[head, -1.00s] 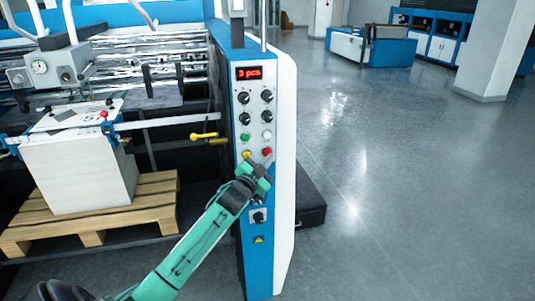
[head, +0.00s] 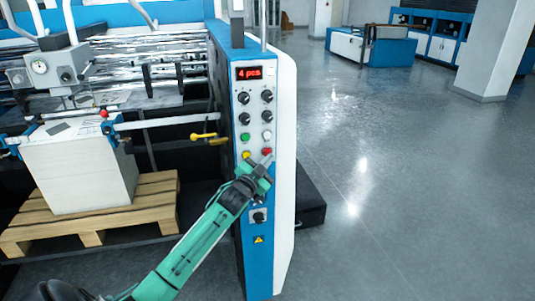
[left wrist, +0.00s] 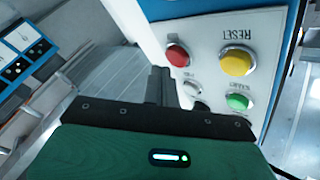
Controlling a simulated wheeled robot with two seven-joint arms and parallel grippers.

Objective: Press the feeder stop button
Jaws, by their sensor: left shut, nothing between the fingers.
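The blue and white control panel (head: 253,112) stands in the middle of the head view. Its red button (head: 267,151) is at the lower right of the button group, beside a yellow button (head: 247,154). My left gripper (head: 268,159) is shut and empty, its tip just below the red button. In the left wrist view the red button (left wrist: 177,55) shows close to the dark fingers (left wrist: 160,84). I cannot tell whether they touch it. The yellow button (left wrist: 237,62) reads RESET there; the red one's label is too small to read. My right gripper is not in view.
A green button (head: 245,137) and a white button (head: 266,135) sit just above. The red display (head: 248,73) reads "4 pcs". A yellow-handled lever (head: 204,136) sticks out left of the panel. A paper stack (head: 78,175) stands on a wooden pallet (head: 155,190). The floor at right is open.

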